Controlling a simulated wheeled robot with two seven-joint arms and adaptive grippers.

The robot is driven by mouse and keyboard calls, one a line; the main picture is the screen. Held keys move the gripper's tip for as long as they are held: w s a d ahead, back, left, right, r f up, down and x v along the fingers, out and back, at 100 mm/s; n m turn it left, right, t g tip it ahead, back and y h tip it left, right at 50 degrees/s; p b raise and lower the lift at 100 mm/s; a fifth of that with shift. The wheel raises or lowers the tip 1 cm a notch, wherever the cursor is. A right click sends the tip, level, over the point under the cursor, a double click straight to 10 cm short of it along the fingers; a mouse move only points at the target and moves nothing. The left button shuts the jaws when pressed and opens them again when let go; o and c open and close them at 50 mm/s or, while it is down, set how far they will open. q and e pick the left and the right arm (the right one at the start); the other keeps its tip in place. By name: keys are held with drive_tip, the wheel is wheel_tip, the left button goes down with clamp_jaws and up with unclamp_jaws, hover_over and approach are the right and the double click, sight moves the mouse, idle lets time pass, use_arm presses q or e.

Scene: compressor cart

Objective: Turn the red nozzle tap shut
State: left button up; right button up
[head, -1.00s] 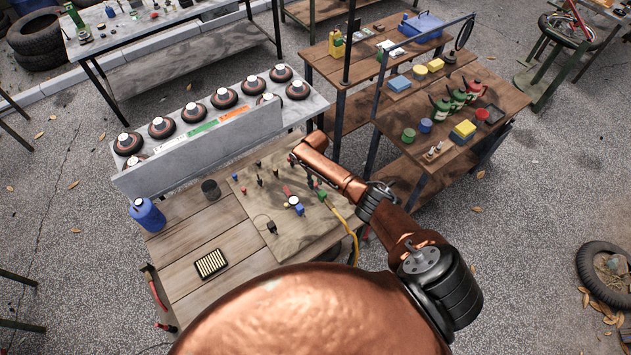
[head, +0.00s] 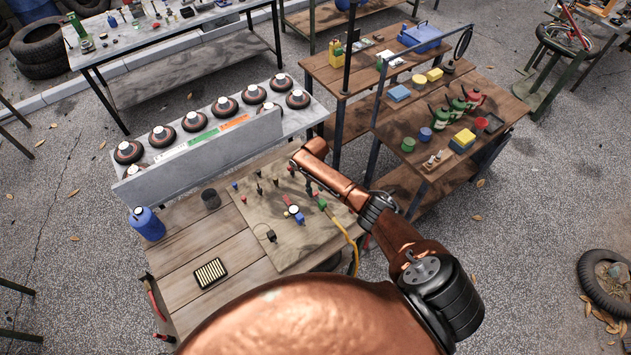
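A wooden board (head: 279,248) lies on the plank workbench and carries small fittings. A small red tap handle (head: 287,200) sits on it next to a blue fitting with a round white-faced gauge (head: 294,211). It looks like the nozzle tap, but it is too small to tell its exact angle. My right arm reaches over the board from the right. My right gripper (head: 308,189) points down just right of the red handle, seemingly apart from it. It is small, dark and partly hidden by my arm, so its opening is unclear. My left gripper is out of view.
A green fitting (head: 322,204) with a yellow hose (head: 345,236) is close to the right gripper. Several small red and black knobs stand behind. A dark cup (head: 211,199), blue jug (head: 147,224) and slatted filter (head: 210,273) are to the left. A grey panel (head: 205,153) stands behind.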

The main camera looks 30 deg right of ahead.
sight(316, 193)
wheel_tip(316, 193, up, 11)
idle(0.3)
drive_tip(key=shift+d+f, duration=0.1)
drive_tip(key=shift+f, duration=0.05)
